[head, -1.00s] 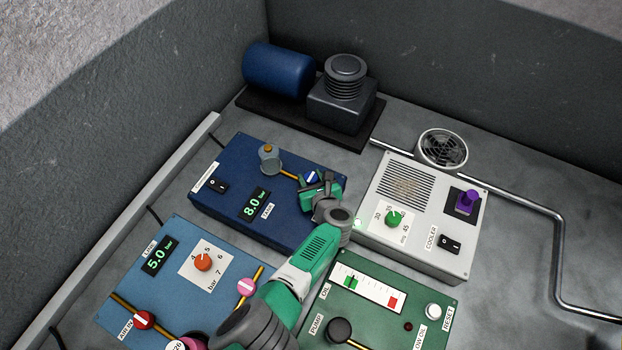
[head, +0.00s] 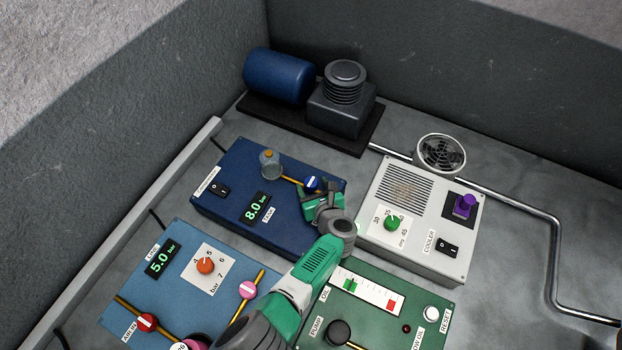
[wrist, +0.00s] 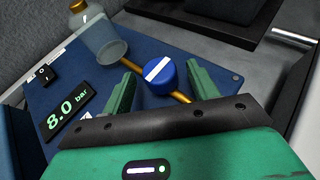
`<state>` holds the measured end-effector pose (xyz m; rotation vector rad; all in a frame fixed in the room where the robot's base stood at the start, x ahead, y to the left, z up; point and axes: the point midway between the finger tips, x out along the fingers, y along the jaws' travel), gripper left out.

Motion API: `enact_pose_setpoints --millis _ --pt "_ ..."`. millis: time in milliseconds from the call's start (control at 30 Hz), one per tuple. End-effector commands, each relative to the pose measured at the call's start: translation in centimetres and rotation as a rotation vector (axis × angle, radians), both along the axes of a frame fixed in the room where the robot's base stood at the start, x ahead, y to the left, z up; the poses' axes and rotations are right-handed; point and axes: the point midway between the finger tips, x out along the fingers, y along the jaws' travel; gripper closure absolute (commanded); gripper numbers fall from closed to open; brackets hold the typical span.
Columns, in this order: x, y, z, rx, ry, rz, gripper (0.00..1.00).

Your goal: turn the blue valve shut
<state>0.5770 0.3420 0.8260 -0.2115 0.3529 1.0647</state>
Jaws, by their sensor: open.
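The blue valve (head: 312,184) is a round knob with a white stripe, on a brass pipe on the dark blue panel (head: 285,228). In the wrist view the blue valve (wrist: 160,78) stands upright with its stripe lying across the pipe's line. My gripper (head: 323,192) is open and empty, just on the near side of the valve. In the wrist view its green fingers (wrist: 160,88) point toward the valve's two sides, with a visible gap on each side.
The panel also holds a clear bowl (head: 270,163), an 8.0 bar display (head: 256,208) and a black switch (head: 217,190). A grey cooler box (head: 420,246) stands close on the right. A light blue panel (head: 185,270) and a green panel (head: 385,320) lie nearer.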

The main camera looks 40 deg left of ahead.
Motion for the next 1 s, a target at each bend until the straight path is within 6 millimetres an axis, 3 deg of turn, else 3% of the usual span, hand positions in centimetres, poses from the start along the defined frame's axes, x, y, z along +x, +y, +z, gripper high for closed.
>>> enact_pose_setpoints --millis 33,300,933,1000 --pt "-0.5 -1.0 1.4 -0.004 0.001 -0.001 0.41" --pt "-2.3 -4.2 2.3 -0.002 0.0 0.0 0.41" --pt "-2.3 -4.5 2.2 -0.002 -0.001 0.001 0.41" --pt "-0.4 -6.1 4.0 -0.065 -0.098 0.004 0.41"
